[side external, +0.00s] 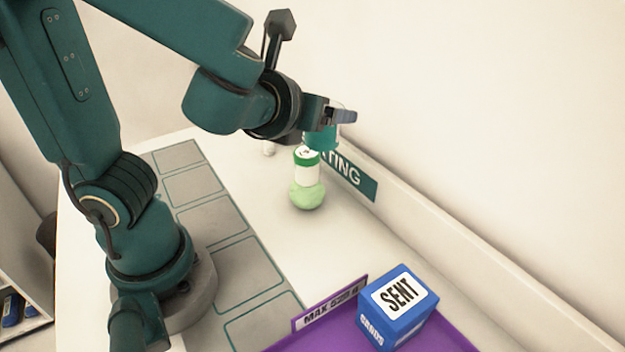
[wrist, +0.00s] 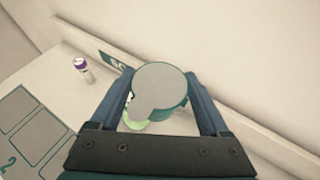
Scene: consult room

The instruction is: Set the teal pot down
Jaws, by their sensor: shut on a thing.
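My gripper (side external: 338,116) is shut on the teal pot (side external: 322,138) and holds it up off the table. In the wrist view the pot (wrist: 165,82) sits between the two fingers, its round grey top facing the camera. Below it in the side view stand a white pot with a green band (side external: 307,172) and a light green rounded pot (side external: 307,196), one on top of the other. Whether the teal pot touches the white one is unclear. In the wrist view the teal pot hides most of this stack; a light green part (wrist: 134,124) shows.
A purple tray (side external: 455,335) with a blue box marked SENT (side external: 398,308) stands at front right. A teal sign (side external: 352,179) is by the wall ledge. A small white container with purple (wrist: 82,69) stands apart. Outlined grey squares (side external: 205,218) run along the table, empty.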

